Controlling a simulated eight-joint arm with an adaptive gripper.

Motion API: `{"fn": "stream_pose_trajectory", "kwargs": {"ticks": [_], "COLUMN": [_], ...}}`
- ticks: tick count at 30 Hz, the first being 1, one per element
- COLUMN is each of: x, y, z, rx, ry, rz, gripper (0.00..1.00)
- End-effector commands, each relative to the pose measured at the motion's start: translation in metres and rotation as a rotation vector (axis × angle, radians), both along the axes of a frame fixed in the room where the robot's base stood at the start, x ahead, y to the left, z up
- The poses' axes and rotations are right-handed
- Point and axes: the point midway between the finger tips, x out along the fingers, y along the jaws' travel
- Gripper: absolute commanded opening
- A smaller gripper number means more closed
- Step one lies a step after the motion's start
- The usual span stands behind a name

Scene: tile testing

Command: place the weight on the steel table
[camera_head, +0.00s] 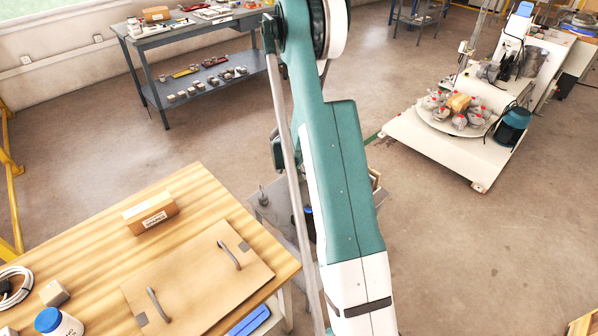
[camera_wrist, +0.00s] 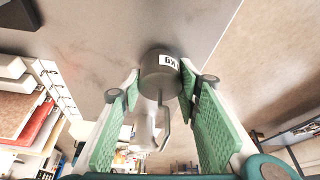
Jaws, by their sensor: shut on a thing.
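The weight (camera_wrist: 160,75) is a dark grey cylinder with a white label and a pale hooked handle. In the wrist view it sits between the tips of my gripper's green pads (camera_wrist: 161,86), and my gripper is shut on it. The steel table (camera_wrist: 150,25) is the smooth grey surface beyond the weight. I cannot tell whether the weight touches it. In the head view, part of the steel table (camera_head: 270,211) shows left of my arm, with a small grey upright object (camera_head: 262,195) on it. My arm hides my gripper in the head view.
A wooden table (camera_head: 90,236) at the left holds a cardboard box (camera_head: 151,213), a brown board with two handles (camera_head: 196,284) and a blue-lidded jar (camera_head: 58,322). A workbench (camera_head: 195,30) stands behind. A white machine (camera_head: 440,145) stands at the right. Open floor lies between.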

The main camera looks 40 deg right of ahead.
Motion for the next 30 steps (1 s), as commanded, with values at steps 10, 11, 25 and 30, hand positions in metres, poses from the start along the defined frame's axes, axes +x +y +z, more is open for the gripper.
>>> {"fn": "stream_pose_trajectory", "kwargs": {"ticks": [10,11,25,30], "x": [0.0001,0.0001,0.0001,0.0001], "y": [-0.0002,-0.0002,-0.0001,-0.0001], "z": [-0.0013,-0.002,-0.0022,0.0003], "rx": [0.0,0.0,0.0,0.0], "ry": [0.0,0.0,0.0,0.0], "rz": [0.0,0.0,0.0,0.0], "gripper": [0.02,0.02,0.48,0.48]}}
